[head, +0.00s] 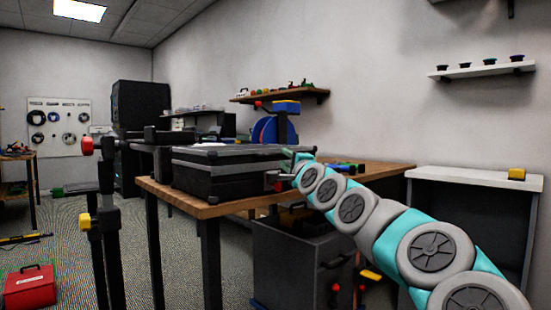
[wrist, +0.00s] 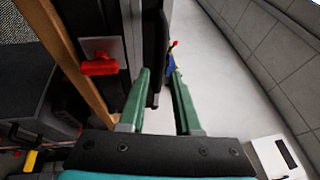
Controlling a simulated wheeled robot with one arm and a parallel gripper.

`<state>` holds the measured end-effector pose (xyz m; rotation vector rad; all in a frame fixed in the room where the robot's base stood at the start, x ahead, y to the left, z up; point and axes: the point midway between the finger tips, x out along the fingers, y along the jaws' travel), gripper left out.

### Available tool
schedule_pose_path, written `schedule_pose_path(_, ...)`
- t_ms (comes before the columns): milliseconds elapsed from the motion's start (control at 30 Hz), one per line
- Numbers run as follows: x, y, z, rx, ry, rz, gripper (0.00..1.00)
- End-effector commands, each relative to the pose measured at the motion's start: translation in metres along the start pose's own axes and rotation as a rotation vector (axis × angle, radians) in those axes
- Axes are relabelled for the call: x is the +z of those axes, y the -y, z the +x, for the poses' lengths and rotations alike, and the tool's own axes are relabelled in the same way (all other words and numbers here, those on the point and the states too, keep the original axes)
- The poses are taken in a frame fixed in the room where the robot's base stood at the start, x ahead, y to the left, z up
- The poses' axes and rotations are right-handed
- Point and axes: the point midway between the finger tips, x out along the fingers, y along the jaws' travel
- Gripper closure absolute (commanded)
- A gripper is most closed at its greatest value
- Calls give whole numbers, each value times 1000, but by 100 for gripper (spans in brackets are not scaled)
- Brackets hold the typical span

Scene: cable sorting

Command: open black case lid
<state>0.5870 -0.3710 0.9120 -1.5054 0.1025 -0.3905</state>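The black case (head: 215,184) lies on the wooden table (head: 185,203) in the head view, and its lid (head: 225,153) looks closed. My gripper (head: 300,156) is at the right end of the case, near lid height. In the wrist view my gripper (wrist: 162,72) has its two green fingers apart. A dark edge of the case (wrist: 154,35) runs up to the space between the fingertips; I cannot tell whether they touch it. A red latch (wrist: 100,67) on a grey plate sits left of the fingers.
Tools lie on the table right of the case. A dark cabinet (head: 290,255) stands below the table. A white-topped stand (head: 470,177) is at the right, and a wall shelf (head: 290,97) is above. A red toolbox (head: 30,288) is on the floor at left.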

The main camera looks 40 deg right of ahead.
Motion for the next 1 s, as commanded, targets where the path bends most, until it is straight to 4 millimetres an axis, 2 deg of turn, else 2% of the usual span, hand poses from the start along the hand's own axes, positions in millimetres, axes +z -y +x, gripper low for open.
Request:
schedule_pose_path(200, 2, -2, 28, 4, 3, 1, 68)
schedule_pose_path(400, 1, -1, 42, 1, 2, 0, 68)
schedule_pose_path(867, 1, -1, 48, 3, 2, -1, 68)
schedule_pose_path(1000, 1, -2, 48, 4, 3, -1, 84)
